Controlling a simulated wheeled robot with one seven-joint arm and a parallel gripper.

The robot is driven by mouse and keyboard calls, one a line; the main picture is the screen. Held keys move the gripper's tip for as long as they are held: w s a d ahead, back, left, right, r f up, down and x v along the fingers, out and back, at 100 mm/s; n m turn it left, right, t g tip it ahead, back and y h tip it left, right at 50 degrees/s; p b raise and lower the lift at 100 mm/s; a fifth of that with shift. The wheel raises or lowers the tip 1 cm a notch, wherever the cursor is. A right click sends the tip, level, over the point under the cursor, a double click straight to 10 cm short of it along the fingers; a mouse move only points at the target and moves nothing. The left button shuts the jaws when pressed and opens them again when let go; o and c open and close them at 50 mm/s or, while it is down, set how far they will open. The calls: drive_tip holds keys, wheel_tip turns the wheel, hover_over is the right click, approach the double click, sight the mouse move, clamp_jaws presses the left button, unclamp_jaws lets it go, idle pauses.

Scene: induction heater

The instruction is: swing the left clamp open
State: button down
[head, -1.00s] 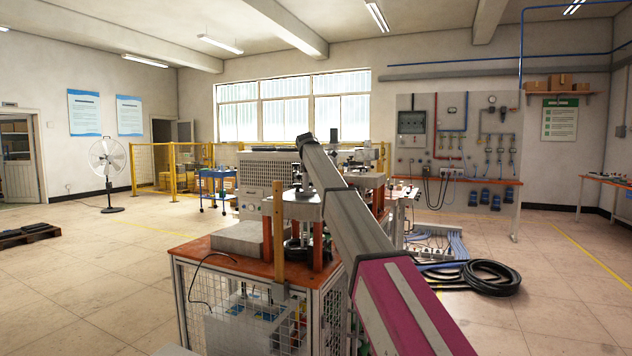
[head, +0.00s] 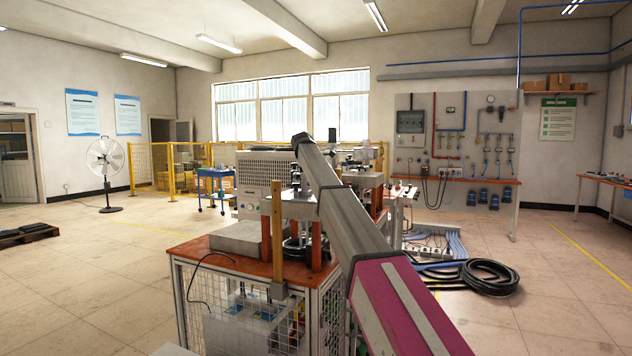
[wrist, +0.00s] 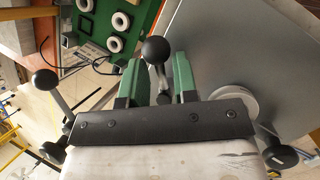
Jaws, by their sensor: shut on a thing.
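In the wrist view, a clamp handle with a round black ball knob (wrist: 155,50) stands between the two green fingers of my gripper (wrist: 157,78). The fingers are shut on the handle's metal stem, just below the knob. The clamp's lower part is hidden behind my gripper's black crossbar. I cannot tell how far the clamp has swung. A second black ball knob (wrist: 45,79) on a metal lever stands apart, to the left of my gripper. In the head view, my arm hides the gripper and the clamp.
A grey plate (wrist: 245,50) lies close on the right in the wrist view, with a round pale disc (wrist: 233,102) beside my fingers. A green board with white rings (wrist: 115,44) is beyond. The orange-topped machine bench (head: 200,248) has an upright wooden post (head: 277,235).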

drive_tip(key=c, duration=0.9)
unclamp_jaws()
drive_tip(key=shift+r, duration=0.15)
drive_tip(key=v, duration=1)
drive_tip(key=shift+r, duration=0.25)
drive_tip(key=shift+s+a, duration=0.15)
drive_tip(key=shift+s, duration=0.05)
